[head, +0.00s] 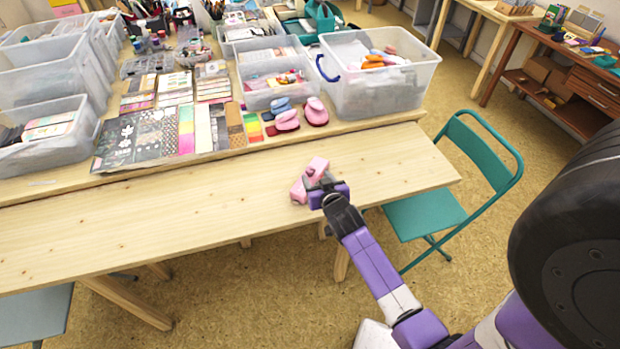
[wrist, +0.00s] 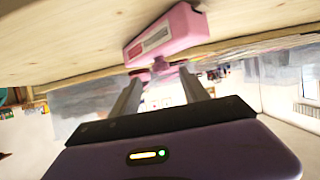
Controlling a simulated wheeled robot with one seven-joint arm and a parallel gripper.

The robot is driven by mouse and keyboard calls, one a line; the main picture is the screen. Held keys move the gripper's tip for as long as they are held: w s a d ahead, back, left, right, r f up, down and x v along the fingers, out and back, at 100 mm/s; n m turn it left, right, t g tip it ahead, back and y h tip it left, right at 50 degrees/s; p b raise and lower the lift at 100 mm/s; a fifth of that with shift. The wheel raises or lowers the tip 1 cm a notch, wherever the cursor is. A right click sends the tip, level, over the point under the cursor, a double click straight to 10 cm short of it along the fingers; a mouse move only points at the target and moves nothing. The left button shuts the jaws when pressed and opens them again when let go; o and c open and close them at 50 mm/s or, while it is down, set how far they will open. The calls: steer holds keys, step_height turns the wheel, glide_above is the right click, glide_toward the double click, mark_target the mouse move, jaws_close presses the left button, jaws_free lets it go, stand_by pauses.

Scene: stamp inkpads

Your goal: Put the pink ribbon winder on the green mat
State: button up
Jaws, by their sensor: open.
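In the wrist view the winder (wrist: 165,34) is a long pink block with a pale label, just beyond my fingertips (wrist: 160,78). A small pink part of it shows near the gap between the fingers. The fingers are apart, and I cannot tell whether they touch it. I cannot pick out a green mat with certainty.
The front tabletop (head: 130,230) is largely clear. Behind it stand patterned sheets (head: 150,135), pink stamp-like pieces (head: 287,120) and clear bins (head: 375,95). A teal folding chair (head: 425,215) stands to the right. A brown desk (head: 590,85) is at the far right.

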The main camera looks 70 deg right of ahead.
mark_target(311, 171)
steer(key=shift+p+x, duration=0.65)
steer(key=shift+x, duration=2.8)
steer(key=shift+w, duration=0.1)
steer(key=shift+r, duration=0.1)
jaws_close()
